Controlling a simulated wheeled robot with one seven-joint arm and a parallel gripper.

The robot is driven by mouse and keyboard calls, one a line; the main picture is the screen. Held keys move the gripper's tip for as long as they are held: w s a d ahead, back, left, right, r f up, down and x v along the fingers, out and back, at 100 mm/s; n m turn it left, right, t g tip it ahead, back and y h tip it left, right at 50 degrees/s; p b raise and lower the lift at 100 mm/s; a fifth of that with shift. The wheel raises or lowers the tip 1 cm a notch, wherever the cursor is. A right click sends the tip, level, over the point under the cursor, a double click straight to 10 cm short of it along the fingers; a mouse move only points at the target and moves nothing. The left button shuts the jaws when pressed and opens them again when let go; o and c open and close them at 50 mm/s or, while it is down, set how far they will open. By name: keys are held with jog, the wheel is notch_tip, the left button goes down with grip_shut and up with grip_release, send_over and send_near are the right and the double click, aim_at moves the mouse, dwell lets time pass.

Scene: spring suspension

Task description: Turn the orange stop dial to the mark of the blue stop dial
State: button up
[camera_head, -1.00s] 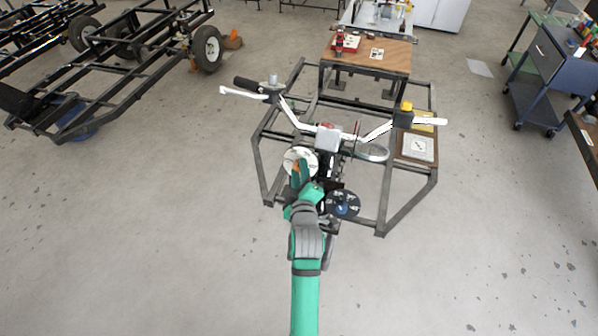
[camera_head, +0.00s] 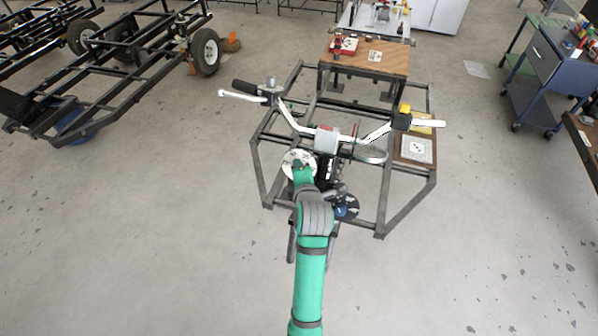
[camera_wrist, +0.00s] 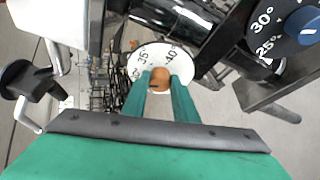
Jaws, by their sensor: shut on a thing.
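The orange stop dial (camera_wrist: 161,75) is a round knob on a white plate (camera_wrist: 136,62) with black degree marks; 35° and 40° are readable. My gripper (camera_wrist: 160,84) is shut on the orange knob, one green finger on each side. In the head view my gripper (camera_head: 301,168) is at the white plate (camera_head: 294,158) and hides the knob. The blue stop dial (camera_wrist: 302,24) is on a black plate to the right, with 30° and 25° readable. It also shows in the head view (camera_head: 341,211), partly behind my arm. I cannot tell which mark its pointer meets.
White handlebars (camera_head: 375,134) rise just beyond the dials, on a dark tube frame (camera_head: 405,208). A wooden-topped table (camera_head: 390,60) stands behind. A blue tool cart (camera_head: 545,75) is at the right.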

dwell(0.4)
jog(key=shift+d, duration=0.1)
jog(key=o, duration=1.1)
jog(key=shift+c, duration=0.2)
jog(key=v, duration=1)
jog(key=shift+s+r, duration=0.3)
